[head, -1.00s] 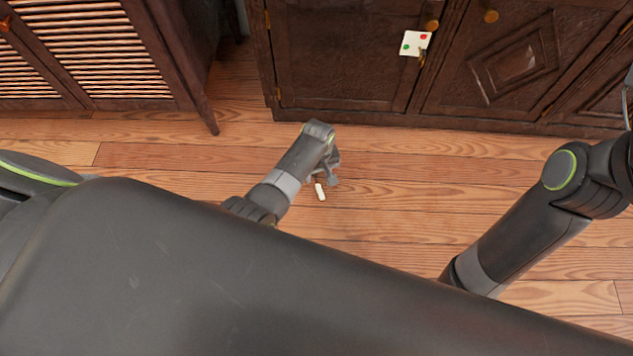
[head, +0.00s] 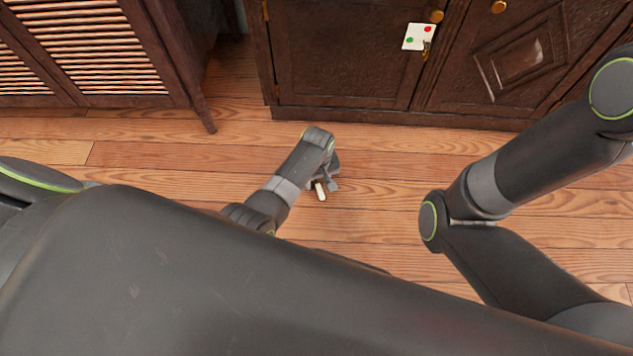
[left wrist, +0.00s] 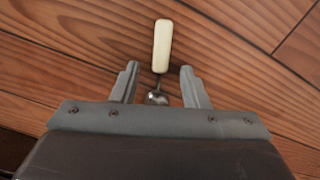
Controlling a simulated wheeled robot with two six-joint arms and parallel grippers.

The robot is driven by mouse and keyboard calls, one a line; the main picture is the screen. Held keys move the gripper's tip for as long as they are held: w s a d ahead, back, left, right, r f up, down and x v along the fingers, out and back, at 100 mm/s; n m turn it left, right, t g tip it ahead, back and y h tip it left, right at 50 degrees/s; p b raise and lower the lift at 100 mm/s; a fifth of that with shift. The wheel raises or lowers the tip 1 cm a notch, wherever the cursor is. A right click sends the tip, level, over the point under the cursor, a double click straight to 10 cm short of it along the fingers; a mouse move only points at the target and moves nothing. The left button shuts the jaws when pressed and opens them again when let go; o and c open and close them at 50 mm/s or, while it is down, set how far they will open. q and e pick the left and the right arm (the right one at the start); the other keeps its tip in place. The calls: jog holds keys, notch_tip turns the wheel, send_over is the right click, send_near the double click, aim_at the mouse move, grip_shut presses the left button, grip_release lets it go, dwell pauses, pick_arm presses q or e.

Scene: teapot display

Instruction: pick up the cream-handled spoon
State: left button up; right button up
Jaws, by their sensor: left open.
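The cream-handled spoon (head: 321,192) lies on the wooden floor, with its pale handle showing beside my left gripper (head: 327,182). In the left wrist view, the spoon's cream handle (left wrist: 162,46) points up and away from the gripper. Its metal part runs back between the two fingers of my left gripper (left wrist: 158,82), and the shiny bowl shows near the gripper's body. The fingers are open, one on each side of the spoon, with a gap on both sides. My right arm is at the right of the head view, but its gripper is not visible.
A dark wooden cabinet (head: 340,60) stands behind the gripper, with a white card with red and green dots (head: 419,37) on its front. A slatted cabinet (head: 100,50) stands at the upper left. The floor (head: 390,180) around the spoon is clear.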

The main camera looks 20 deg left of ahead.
pick_arm(q)
grip_shut()
dwell(0.3)
jog(key=shift+r, duration=0.2)
